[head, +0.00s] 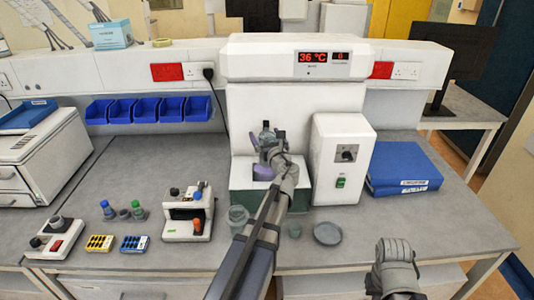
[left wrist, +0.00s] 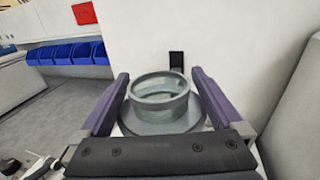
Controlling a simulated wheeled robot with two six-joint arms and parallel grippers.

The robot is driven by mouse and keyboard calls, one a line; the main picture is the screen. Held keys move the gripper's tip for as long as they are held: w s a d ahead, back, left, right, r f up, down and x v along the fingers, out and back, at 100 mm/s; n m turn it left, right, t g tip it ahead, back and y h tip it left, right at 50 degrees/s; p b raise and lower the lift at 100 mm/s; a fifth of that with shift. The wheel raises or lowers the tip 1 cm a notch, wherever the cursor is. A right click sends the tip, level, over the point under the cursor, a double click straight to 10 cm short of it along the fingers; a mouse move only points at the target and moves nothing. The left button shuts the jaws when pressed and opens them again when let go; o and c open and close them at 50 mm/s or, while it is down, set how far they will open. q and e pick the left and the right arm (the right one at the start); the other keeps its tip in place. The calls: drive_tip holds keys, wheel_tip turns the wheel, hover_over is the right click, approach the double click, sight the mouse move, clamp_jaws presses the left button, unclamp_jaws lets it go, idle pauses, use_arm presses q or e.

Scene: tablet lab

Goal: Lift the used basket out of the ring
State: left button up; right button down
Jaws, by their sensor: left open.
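The ring (left wrist: 150,126) is a grey-green round flange on the white machine's top surface. In it stands a round, open-topped grey collar (left wrist: 160,92), which looks like the basket's upper rim; its lower part is hidden. My left gripper (left wrist: 160,92) is open, with one purple finger on each side of the collar and visible gaps between. In the head view, my left gripper (head: 265,160) is over the green-fronted bath (head: 243,201) and hides most of the ring. My right arm's end shows low at the right; its fingertips cannot be made out.
The white machine (head: 295,65) rises behind, reading 36 °C. A white control box (head: 341,160) stands close right of the bath. A clear jar (head: 237,216), a small cup (head: 294,230) and a shallow dish (head: 327,233) stand in front. A blue binder (head: 403,166) lies right.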

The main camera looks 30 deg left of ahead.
use_arm(q)
drive_tip(key=shift+w+a, duration=0.3)
clamp_jaws()
idle(0.6)
